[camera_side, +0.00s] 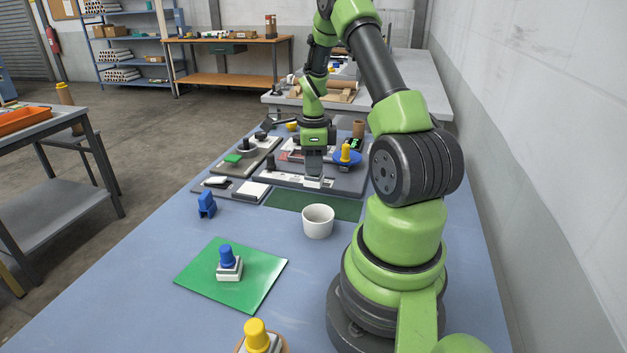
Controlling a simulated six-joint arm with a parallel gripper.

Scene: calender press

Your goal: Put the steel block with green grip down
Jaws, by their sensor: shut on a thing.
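My gripper (314,172) points straight down over the front part of the dark grey press base (345,186). It is shut on the steel block with green grip (313,183), of which only a pale lower part shows below the jaws. The green grip is hidden by the gripper. I cannot tell whether the block touches the surface under it or hangs just above it.
A white cup (318,221) stands in front of a dark green mat (312,205). A bright green mat (255,290) bears a blue-knobbed block (228,263). A blue clip-like piece (207,204) stands at left. A yellow knob (346,153) stands right of my gripper.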

